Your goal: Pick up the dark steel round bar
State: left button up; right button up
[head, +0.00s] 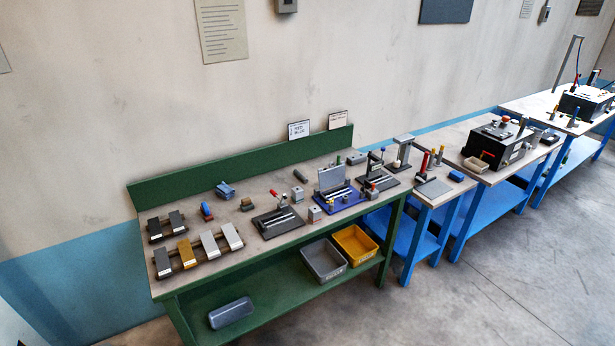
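A small dark grey bar (300,176), which looks like the dark steel round bar, lies at a slant on the green workbench (350,209) toward its back edge. It is apart from the things around it. It is small in this view, so its exact shape is hard to tell. Neither of my grippers is in view.
Rack blocks (184,254) stand at the bench's left end. A black fixture (278,222) and a blue fixture (340,198) stand in front of the bar. A grey bin (324,262) and a yellow bin (355,246) sit below. Blue tables (405,240) continue right.

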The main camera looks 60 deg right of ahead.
aim_at(297, 172)
jog(key=l+z, duration=0.1)
jog(key=z, duration=0.3)
jog(key=i+l+z, duration=0.1)
jog(key=z, duration=0.75)
jog(key=i+l+z, duration=0.1)
jog(key=z, duration=0.35)
jog(key=i+z, duration=0.1)
jog(key=z, duration=0.3)
